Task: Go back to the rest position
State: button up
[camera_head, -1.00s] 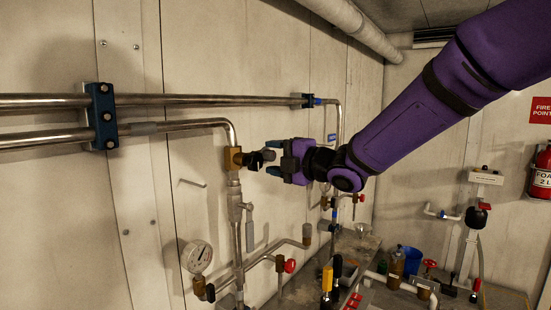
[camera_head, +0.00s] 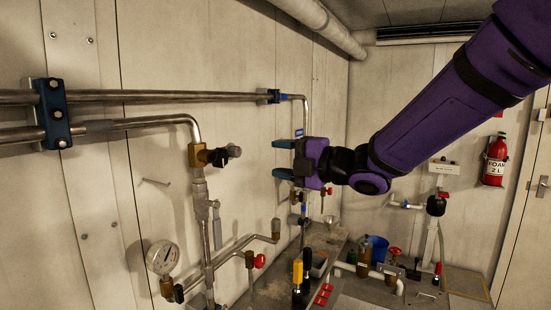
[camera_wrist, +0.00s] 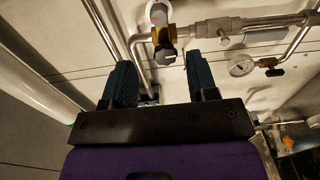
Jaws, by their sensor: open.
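My gripper (camera_head: 283,159) is open and empty in the head view, its two dark teal fingers pointing left. My purple arm reaches in from the upper right. The brass valve with a black knob (camera_head: 219,156) sits on the vertical pipe to the left of the fingers, with a clear gap between. In the wrist view my gripper (camera_wrist: 164,88) shows both fingers apart with nothing between them, and the brass valve (camera_wrist: 163,36) lies beyond the fingertips.
A pressure gauge (camera_head: 162,257) and red-handled valves sit on the pipes at lower left. A bench (camera_head: 270,292) below holds screwdrivers, a blue bucket (camera_head: 376,249) and bottles. A fire extinguisher (camera_head: 495,160) hangs on the right wall. The air around my gripper is free.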

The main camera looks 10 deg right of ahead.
jog(key=s+d+m+t+h, duration=0.1)
jog(key=s+d+m+h, duration=0.2)
jog(key=d+m+h, duration=0.4)
jog(key=s+d+m+t+h, duration=0.25)
jog(key=d+m+h, duration=0.35)
jog(key=d+m, duration=0.3)
jog(key=s+d+f+m+g, duration=0.1)
jog(key=s+f+m+g, duration=0.1)
jog(key=s, duration=0.5)
jog(key=s+d+f+m+g, duration=0.1)
jog(key=s+f+m+g, duration=0.1)
jog(key=s+m+g, duration=0.2)
jog(key=s+d+f+m+g+h, duration=0.1)
jog(key=s+f+m+g, duration=0.1)
jog(key=s+m, duration=0.4)
jog(key=s+g, duration=0.1)
jog(key=s, duration=0.3)
jog(key=shift+s+d+f+m, duration=0.2)
jog(key=shift+d+f+m, duration=0.1)
jog(key=shift+d+f, duration=0.1)
